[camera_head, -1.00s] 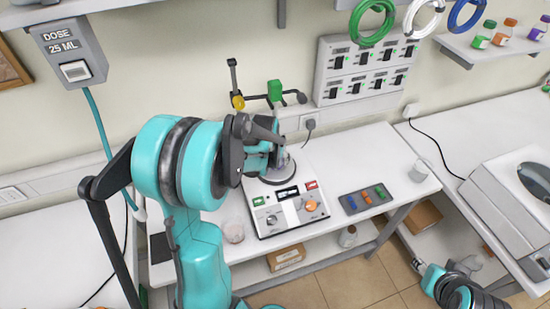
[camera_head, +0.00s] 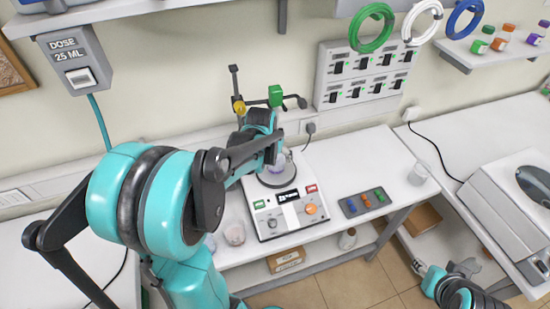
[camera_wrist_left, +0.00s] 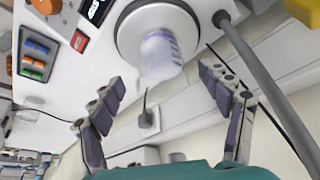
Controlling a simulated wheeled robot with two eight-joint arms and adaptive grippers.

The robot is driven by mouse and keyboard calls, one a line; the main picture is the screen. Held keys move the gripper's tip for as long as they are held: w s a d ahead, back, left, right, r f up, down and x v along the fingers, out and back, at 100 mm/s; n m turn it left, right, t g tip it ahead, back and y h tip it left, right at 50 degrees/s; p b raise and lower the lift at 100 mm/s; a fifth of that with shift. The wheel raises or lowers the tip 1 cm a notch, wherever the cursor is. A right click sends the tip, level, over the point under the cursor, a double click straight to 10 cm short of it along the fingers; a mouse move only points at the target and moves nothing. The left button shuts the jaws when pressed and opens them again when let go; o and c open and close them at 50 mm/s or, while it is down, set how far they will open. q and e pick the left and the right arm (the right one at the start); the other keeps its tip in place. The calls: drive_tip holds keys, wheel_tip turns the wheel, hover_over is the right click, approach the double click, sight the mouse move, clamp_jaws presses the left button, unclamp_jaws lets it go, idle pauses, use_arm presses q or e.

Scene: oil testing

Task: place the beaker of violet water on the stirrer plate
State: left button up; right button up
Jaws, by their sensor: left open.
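The beaker of violet water (camera_wrist_left: 160,57) stands on the round stirrer plate (camera_wrist_left: 128,32) in the left wrist view. In the head view the beaker (camera_head: 277,163) shows partly behind my left gripper, over the plate (camera_head: 272,181). My left gripper (camera_wrist_left: 162,80) is open. Its fingers are apart on either side of the near end of the beaker, with visible gaps and no contact. In the head view the left gripper (camera_head: 268,145) is just behind and above the plate, partly hidden by its own arm. My right gripper (camera_head: 440,276) is low at the right; its fingers are unclear.
The stirrer's front panel (camera_head: 290,212) has knobs and lit switches. A stand with a green clamp (camera_head: 275,95) rises behind the plate. A button box (camera_head: 365,201) lies between.

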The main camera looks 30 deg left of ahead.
use_arm(q)
drive_tip(key=s+d+r+m+t, duration=0.1)
drive_tip(key=s+d+r, duration=0.2)
drive_tip(key=s+d, duration=0.4)
drive_tip(key=s+d+r+m+t+h, duration=0.1)
drive_tip(key=s+d+r, duration=0.3)
drive_tip(key=s+d, duration=0.4)
drive_tip(key=shift+s+r+m+t+p, duration=0.3)
drive_tip(key=shift+s+m+t+p, duration=0.1)
drive_tip(key=shift+s, duration=0.15)
wheel_tip(320, 180, down, 15)
drive_tip(key=b, duration=1.5)
